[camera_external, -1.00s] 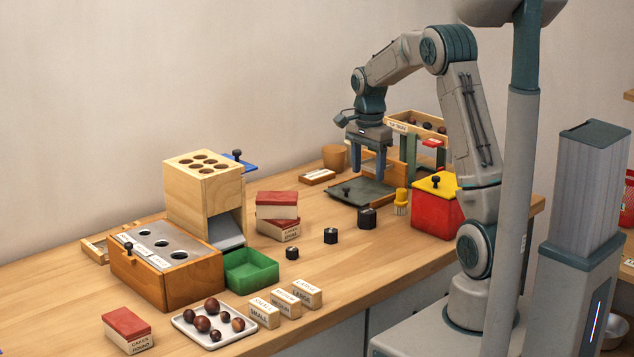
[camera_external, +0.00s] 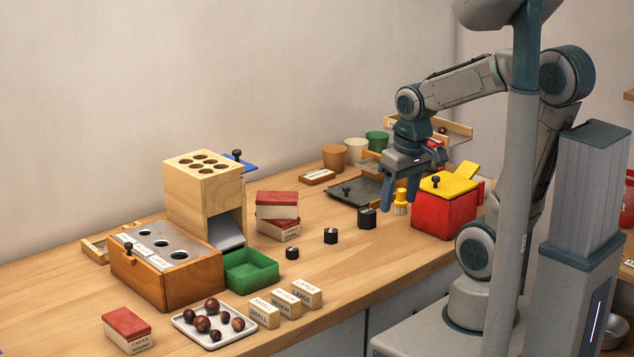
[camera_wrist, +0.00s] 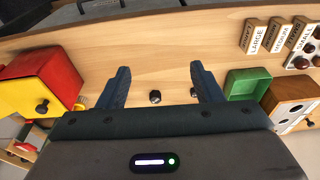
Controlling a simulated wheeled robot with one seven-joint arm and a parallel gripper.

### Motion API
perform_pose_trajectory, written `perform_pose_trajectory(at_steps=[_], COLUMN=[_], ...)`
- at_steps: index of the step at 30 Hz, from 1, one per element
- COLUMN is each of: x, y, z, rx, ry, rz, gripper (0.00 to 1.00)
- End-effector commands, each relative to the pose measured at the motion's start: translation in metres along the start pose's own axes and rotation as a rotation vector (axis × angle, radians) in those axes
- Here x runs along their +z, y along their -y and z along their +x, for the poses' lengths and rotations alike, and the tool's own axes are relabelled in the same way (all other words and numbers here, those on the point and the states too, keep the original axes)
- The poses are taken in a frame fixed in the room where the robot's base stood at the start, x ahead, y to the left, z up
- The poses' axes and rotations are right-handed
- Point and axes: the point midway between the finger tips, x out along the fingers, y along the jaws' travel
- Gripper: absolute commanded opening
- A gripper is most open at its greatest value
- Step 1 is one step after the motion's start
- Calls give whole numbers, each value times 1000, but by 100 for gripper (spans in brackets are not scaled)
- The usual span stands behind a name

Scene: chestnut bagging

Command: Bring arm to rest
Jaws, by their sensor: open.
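My gripper (camera_external: 400,194) is open and empty. In the external view it hangs in the air above the right part of the table, near the red box with the yellow lid (camera_external: 443,214) and the dark tray (camera_external: 362,190). In the wrist view its two fingers (camera_wrist: 158,88) are spread apart, with bare table and a small black weight (camera_wrist: 155,97) showing between them. My forearm runs to the right, and the elbow is folded back behind my column, which hides part of it.
Several black weights (camera_external: 331,236) stand mid-table. Left are a wooden box with a holed top (camera_external: 200,200), a metal-topped box (camera_external: 165,280), a green tray (camera_external: 250,275) and a white chestnut plate (camera_external: 185,322). Several cups (camera_external: 334,157) stand at the back.

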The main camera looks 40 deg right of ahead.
Motion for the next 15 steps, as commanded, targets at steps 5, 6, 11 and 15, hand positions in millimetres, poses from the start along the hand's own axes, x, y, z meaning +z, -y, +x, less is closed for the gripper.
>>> perform_pose_trajectory(at_steps=[5,6,11,15], x=[5,5,4,2], y=[1,1,1,1], z=[1,1,0,-11], rx=[-1,-1,-1,1], ry=[-4,-4,-4,-9], rz=[-32,-31,-29,-26], gripper=[60,60,60,60])
